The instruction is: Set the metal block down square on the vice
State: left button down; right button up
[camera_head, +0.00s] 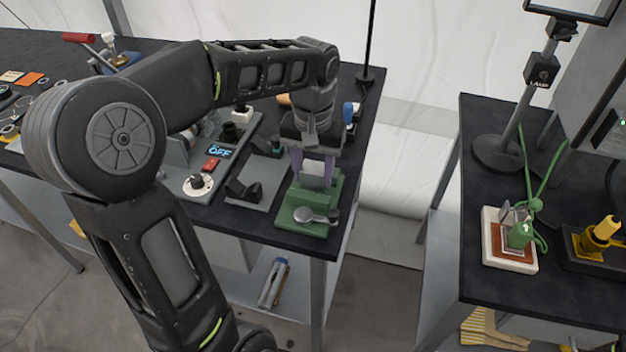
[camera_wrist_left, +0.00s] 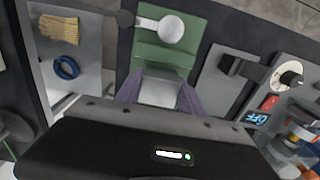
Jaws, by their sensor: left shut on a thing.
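The green vice (camera_head: 308,212) stands near the front right corner of the dark bench, its round-knobbed handle at the front. It also shows in the left wrist view (camera_wrist_left: 155,52), with the pale knob at its top. My left gripper (camera_head: 313,178) points down over the rear part of the vice. Its purple fingers are shut on the metal block (camera_wrist_left: 159,93), a pale grey piece between them in the wrist view. My right gripper is not in view.
A grey plate with a black holder (camera_head: 243,190) lies just left of the vice. Left of it are a knob and a red switch (camera_head: 210,164) by an OFF display. A gap separates this bench from the right bench (camera_head: 475,185), which bears a lamp stand and green-cabled device.

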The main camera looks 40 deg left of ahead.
pick_arm(q)
notch_tip(320, 180, down, 3)
jog(key=shift+r, duration=0.15)
jog(key=c, duration=0.7)
grip_release()
